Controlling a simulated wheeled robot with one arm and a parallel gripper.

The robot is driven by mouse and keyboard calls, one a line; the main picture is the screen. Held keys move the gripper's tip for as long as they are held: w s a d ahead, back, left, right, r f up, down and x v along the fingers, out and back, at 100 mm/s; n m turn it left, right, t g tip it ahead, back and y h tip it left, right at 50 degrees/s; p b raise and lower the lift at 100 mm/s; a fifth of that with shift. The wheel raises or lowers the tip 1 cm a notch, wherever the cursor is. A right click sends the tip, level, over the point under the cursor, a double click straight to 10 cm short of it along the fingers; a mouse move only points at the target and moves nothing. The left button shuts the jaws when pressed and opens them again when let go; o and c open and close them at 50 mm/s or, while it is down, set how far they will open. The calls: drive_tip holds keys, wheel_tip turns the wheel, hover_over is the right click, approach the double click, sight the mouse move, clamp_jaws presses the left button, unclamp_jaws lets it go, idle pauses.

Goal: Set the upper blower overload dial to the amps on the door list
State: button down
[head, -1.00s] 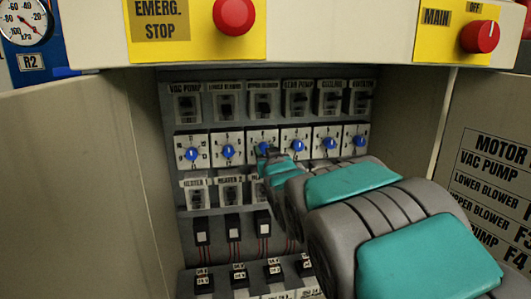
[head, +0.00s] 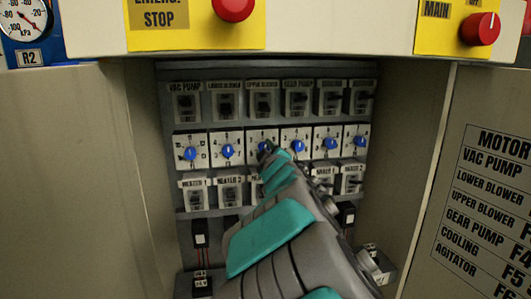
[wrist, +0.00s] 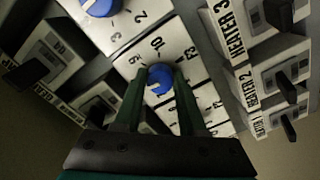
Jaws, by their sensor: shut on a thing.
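The upper blower overload dial (head: 262,145) is a blue knob on a white numbered plate, third from the left in the dial row, under the switch labelled upper blower. My gripper (head: 268,150) is at this dial and partly covers it. In the wrist view, the two dark fingers of my gripper (wrist: 160,82) are shut on the blue knob (wrist: 159,75), one on each side. Numbers such as 9 and 10 show on its plate; the pointer's reading is unclear. The door list (head: 488,205) at the right shows motor names and F codes; its amps are outside the frame.
Other blue dials (head: 228,151) sit close on both sides. Switches (head: 225,104) stand in a row above, and heater switches (head: 230,194) below. Cabinet doors (head: 75,180) flank the opening. An emergency stop button (head: 233,8) and red main switch (head: 480,29) are above.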

drive_tip(key=shift+n, duration=0.7)
drive_tip(key=shift+a, duration=0.1)
drive_tip(key=shift+c, duration=2.4)
unclamp_jaws()
drive_tip(key=v, duration=0.7)
drive_tip(key=shift+s, duration=0.4)
